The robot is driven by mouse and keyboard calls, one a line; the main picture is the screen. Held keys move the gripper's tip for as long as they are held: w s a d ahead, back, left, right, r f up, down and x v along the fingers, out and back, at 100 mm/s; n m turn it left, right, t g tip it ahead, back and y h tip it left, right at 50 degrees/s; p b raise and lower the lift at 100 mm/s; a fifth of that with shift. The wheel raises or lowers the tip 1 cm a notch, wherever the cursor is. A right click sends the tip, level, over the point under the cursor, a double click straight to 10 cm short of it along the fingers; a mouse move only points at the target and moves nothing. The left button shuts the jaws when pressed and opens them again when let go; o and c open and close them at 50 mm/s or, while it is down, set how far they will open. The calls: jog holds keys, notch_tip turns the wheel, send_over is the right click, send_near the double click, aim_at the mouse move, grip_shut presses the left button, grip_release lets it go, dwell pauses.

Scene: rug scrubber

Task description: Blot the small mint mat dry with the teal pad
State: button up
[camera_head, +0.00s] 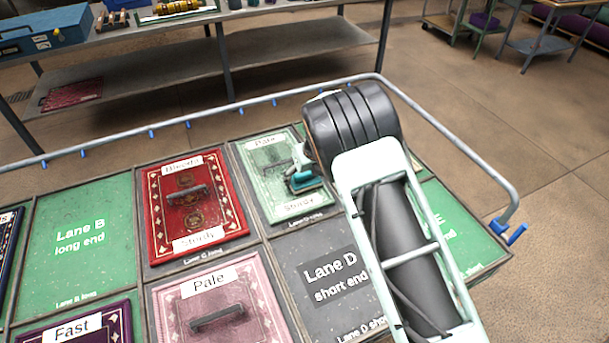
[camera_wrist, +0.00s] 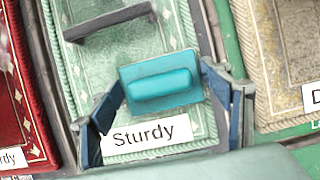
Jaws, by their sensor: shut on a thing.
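The small mint mat (camera_head: 265,186) lies at the back of the rack, with a "Pale" label at its far end, a "Sturdy" label at its near end and a dark handle (camera_head: 277,166) between them. It fills the middle of the wrist view (camera_wrist: 80,72). The teal pad (camera_head: 306,182) is over the mat's right near part. In the wrist view the pad (camera_wrist: 162,86) is a flat block with a rounded grip, just above the "Sturdy" label. My gripper (camera_wrist: 163,84) is shut on the pad, one finger at each side. I cannot tell whether the pad touches the mat.
A red mat (camera_head: 220,213) with a handle lies left of the mint mat, and a pink mat (camera_head: 248,318) lies nearer. A tan mat (camera_wrist: 283,38) is to the right. A metal rail (camera_head: 230,108) with blue clips runs behind. The dark Lane D panel (camera_head: 312,250) is bare.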

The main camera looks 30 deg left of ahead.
jog(key=shift+s+d+f, duration=0.1)
jog(key=shift+f, duration=0.05)
notch_tip(320, 180, up, 5)
jog(key=p, duration=0.3)
jog(key=shift+f+p, duration=0.1)
jog(key=shift+p, duration=0.25)
jog(key=shift+f, duration=0.1)
